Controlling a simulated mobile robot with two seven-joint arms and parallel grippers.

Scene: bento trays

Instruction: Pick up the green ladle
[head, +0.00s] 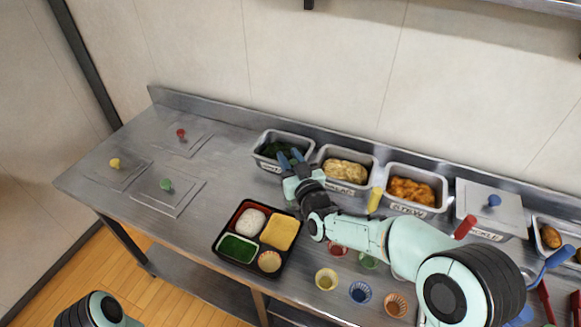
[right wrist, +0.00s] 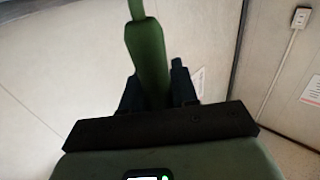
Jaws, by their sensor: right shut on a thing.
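The green ladle's handle (right wrist: 147,55) shows in the right wrist view, standing up between the dark fingers of my right gripper (right wrist: 157,88). The gripper is shut on it. In the head view my right gripper (head: 291,158) is over the leftmost metal tub (head: 262,160), which holds dark green food (head: 278,149). I cannot make out the ladle there, and its bowl is hidden. My left gripper is not in view.
Tubs of tan food (head: 345,171) and orange food (head: 410,190) stand to the right, then a lidded tub (head: 490,215). A bento tray (head: 222,256) with filled compartments lies in front. Several small cups stand beside it. Lids with green (head: 167,184), red and yellow knobs lie left.

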